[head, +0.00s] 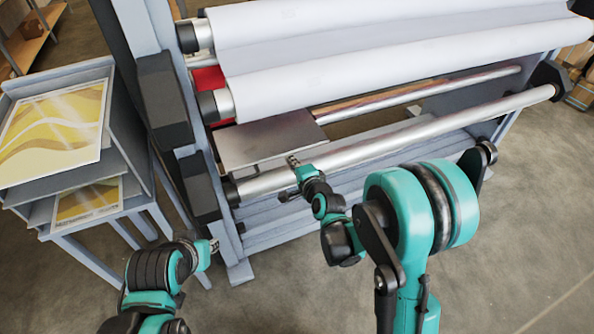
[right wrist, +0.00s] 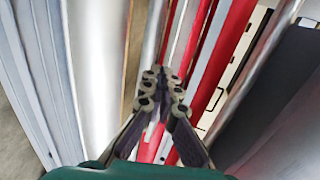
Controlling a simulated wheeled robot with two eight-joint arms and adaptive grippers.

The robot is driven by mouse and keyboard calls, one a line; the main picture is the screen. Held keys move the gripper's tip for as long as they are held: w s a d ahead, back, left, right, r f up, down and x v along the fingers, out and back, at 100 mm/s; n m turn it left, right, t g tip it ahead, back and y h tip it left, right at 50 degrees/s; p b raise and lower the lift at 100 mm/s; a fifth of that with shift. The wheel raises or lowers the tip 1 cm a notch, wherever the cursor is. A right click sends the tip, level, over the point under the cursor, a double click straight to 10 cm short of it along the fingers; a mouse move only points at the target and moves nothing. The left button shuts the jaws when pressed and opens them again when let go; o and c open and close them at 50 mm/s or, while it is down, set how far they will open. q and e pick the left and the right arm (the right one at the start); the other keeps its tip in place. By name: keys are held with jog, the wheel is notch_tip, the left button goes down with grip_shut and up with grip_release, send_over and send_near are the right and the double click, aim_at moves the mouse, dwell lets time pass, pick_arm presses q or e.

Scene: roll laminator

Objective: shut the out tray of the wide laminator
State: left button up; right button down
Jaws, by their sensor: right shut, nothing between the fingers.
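The wide laminator (head: 400,130) stands across the head view. A flat grey plate that looks like its out tray (head: 262,142) lies level behind the long front metal roller (head: 420,134), near the left upright. My right gripper (head: 291,160) is shut and empty at the plate's front right corner, above the front roller; contact cannot be told. In the right wrist view the shut fingertips (right wrist: 160,74) point at metal and red rollers, and I cannot clearly pick out the tray there. My left gripper (head: 211,246) is low, left of the laminator's foot; its fingers are too small to read.
A grey shelf stand (head: 75,170) with yellow printed sheets (head: 55,125) stands at the left. White film rolls (head: 400,70) hang above the plate. The floor (head: 480,260) at the lower right is clear.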

aim_at(276, 135)
jog(key=shift+w+a, duration=0.1)
jog(key=shift+w, duration=0.25)
jog(key=w+a, duration=0.1)
jog(key=w, duration=0.2)
jog(key=w+a, duration=0.1)
jog(key=w, duration=0.3)
jog(key=w+a, duration=0.1)
jog(key=w, duration=0.3)
jog(key=shift+w+a+b, duration=0.15)
jog(key=shift+a+b, duration=0.2)
jog(key=shift+b, duration=0.05)
jog(key=shift+w+a, duration=0.1)
jog(key=shift+w, duration=0.3)
jog(key=shift+r, duration=0.1)
jog(key=shift+s, duration=0.1)
